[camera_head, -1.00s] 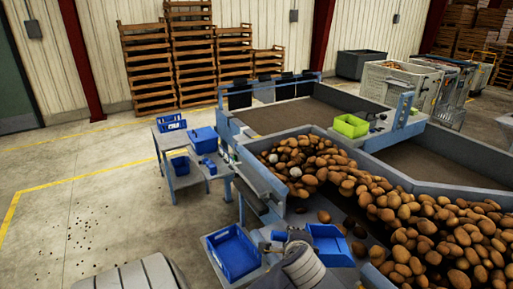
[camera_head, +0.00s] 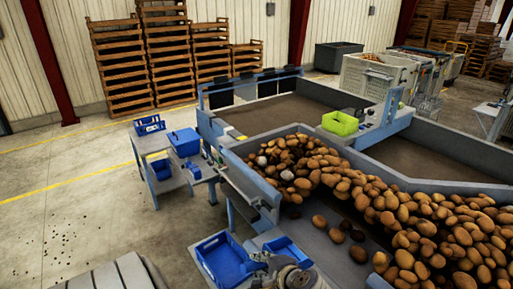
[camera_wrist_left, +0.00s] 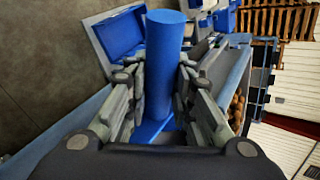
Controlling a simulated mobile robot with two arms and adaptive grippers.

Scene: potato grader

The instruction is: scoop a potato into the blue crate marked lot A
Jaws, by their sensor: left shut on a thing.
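My left gripper (camera_head: 268,264) is at the bottom of the head view, just right of an open blue crate (camera_head: 212,245). It is shut on the round blue handle (camera_wrist_left: 165,60) of a blue scoop, which stands between the fingers in the left wrist view. The scoop's blue pan (camera_head: 290,251) shows just beyond the gripper, near the crate's right side. I cannot tell whether a potato is in it. No lot mark can be read on the crate. Several potatoes (camera_head: 440,225) are heaped on the grader; a few loose ones (camera_head: 319,221) lie apart. My right gripper is not in view.
The grader's grey wall (camera_head: 250,180) stands beyond the scoop. A side table (camera_head: 150,145) at left holds a small blue crate (camera_head: 149,125) and a blue box (camera_head: 185,143). A green tray (camera_head: 340,123) sits on the grader. The floor at left is open.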

